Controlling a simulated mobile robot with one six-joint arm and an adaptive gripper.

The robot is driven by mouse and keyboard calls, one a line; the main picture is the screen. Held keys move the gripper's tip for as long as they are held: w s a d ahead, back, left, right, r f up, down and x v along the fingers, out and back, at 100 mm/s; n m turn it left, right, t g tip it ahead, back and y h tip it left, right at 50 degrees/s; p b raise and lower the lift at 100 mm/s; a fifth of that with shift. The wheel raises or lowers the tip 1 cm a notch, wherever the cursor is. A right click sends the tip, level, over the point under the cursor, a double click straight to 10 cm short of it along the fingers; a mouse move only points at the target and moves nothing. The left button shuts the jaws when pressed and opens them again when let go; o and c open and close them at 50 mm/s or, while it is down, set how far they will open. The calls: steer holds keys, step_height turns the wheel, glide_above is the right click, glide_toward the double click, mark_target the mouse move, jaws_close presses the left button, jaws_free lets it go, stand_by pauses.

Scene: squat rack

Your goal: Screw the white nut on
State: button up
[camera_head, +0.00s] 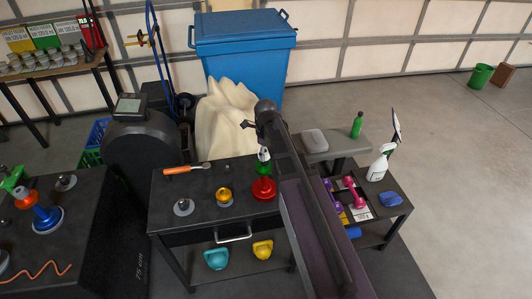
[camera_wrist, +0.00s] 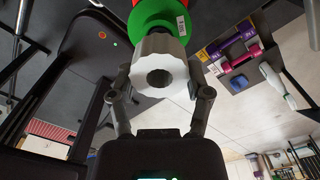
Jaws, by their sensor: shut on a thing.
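The white nut (camera_wrist: 160,70) is held between the two fingers of my gripper (camera_wrist: 162,85) in the wrist view, with its round hole facing the camera. A green flanged piece (camera_wrist: 152,20) shows right behind it, with a bit of red beyond. In the head view the nut (camera_head: 264,153) shows as a small pale spot beside my arm, over the green piece (camera_head: 263,169), which stands on a red base (camera_head: 264,189) on the dark table. My arm partly covers them. I cannot tell whether the nut touches the green piece or is on a thread.
On the same table (camera_head: 168,218) are a yellow knob-like piece (camera_head: 224,196), a grey disc piece (camera_head: 183,207) and an orange-handled tool (camera_head: 182,170). To the right, a stand holds pink dumbbells (camera_head: 354,192) and a white spray bottle (camera_head: 380,163).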

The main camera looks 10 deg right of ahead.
steer(key=shift+r, duration=0.15)
steer(key=shift+r+p, duration=2.9)
steer(key=shift+p, duration=0.15)
steer(key=shift+f, duration=0.15)
step_height(320, 180, down, 5)
steer(key=b, duration=0.5)
steer(key=shift+r, duration=0.2)
steer(key=shift+a, duration=0.15)
